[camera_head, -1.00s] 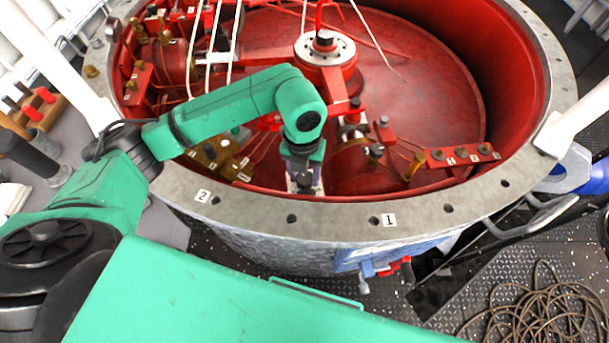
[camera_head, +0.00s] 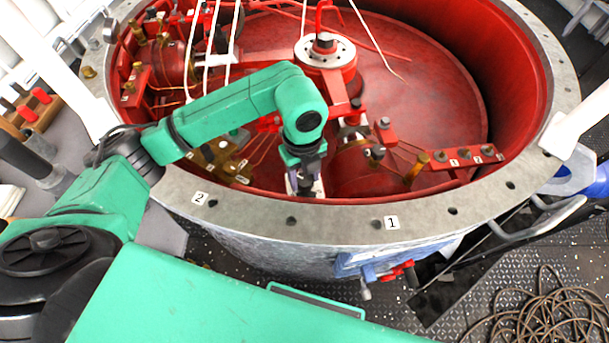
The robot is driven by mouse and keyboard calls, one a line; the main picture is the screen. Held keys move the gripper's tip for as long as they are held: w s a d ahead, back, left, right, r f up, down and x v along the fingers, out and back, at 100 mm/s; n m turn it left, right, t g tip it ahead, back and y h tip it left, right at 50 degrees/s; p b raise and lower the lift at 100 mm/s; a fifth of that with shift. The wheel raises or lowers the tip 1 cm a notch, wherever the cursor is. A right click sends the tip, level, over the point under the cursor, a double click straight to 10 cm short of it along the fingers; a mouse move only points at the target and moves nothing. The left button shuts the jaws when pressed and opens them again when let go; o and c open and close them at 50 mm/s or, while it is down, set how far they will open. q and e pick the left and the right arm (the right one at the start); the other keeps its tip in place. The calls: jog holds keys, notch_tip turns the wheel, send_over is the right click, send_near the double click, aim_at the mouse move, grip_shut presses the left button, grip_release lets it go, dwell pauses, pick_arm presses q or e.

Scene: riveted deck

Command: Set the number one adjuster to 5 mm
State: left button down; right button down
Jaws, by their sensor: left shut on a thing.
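My left gripper (camera_head: 304,187) points down inside the near edge of the red drum (camera_head: 440,105), just behind the grey rim (camera_head: 340,222). It is shut on a small part that its fingers and wrist mostly hide, so I cannot tell which adjuster it is or read any scale. The number 1 label (camera_head: 392,223) is on the rim to the right of the gripper. The number 2 label (camera_head: 199,199) is on the rim to the left. My right gripper is out of view.
A red bar (camera_head: 468,158) with numbered tags and a brass post (camera_head: 415,167) stand to the right inside the drum. A central hub (camera_head: 325,52) rises behind my arm. White rods cross the drum's left side. Coiled cable (camera_head: 535,315) lies on the deck at lower right.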

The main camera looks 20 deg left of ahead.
aim_at(303, 180)
pick_arm(q)
jog(key=shift+w+r, duration=0.1)
jog(key=shift+r, duration=0.05)
dwell(0.3)
jog(key=shift+c, duration=1.4)
grip_release()
notch_tip(303, 180, up, 14)
jog(key=shift+s+a+r, duration=0.15)
jog(key=shift+s+r, duration=0.1)
